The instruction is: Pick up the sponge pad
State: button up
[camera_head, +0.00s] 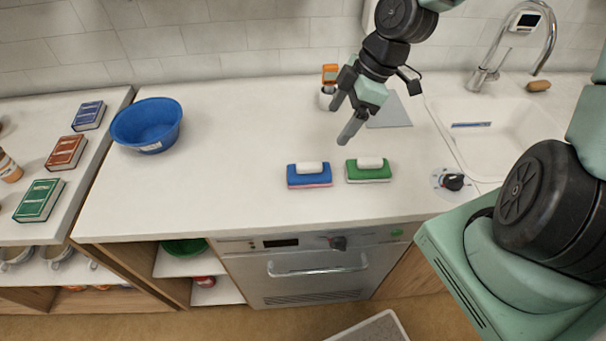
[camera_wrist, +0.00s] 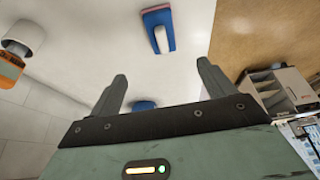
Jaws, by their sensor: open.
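Two sponge pads lie side by side on the white counter in the head view. One is blue with a white grip and a pink underside (camera_head: 309,179); the other, to its right, is green with a white grip (camera_head: 368,174). My gripper (camera_head: 340,123) is open and empty above the counter, behind the pads in the picture and apart from both. In the wrist view the blue pad (camera_wrist: 152,20) shows at the top, beyond my open fingertips (camera_wrist: 162,82). The green pad is not visible there.
A blue bowl (camera_head: 147,126) stands at the counter's left. An orange-topped item (camera_head: 330,75) and a grey board (camera_head: 391,112) lie near my gripper. The counter left of the pads is clear.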

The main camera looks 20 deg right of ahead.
aim_at(313, 164)
jog(key=b+x, duration=0.1)
jog(key=x, duration=1)
jog(key=shift+f, duration=0.15)
jog(key=shift+s+p+x, duration=0.2)
jog(key=shift+p+x, duration=0.35)
jog(key=shift+x, duration=2.1)
jog(key=shift+c, duration=0.3)
jog(key=c, duration=1.1)
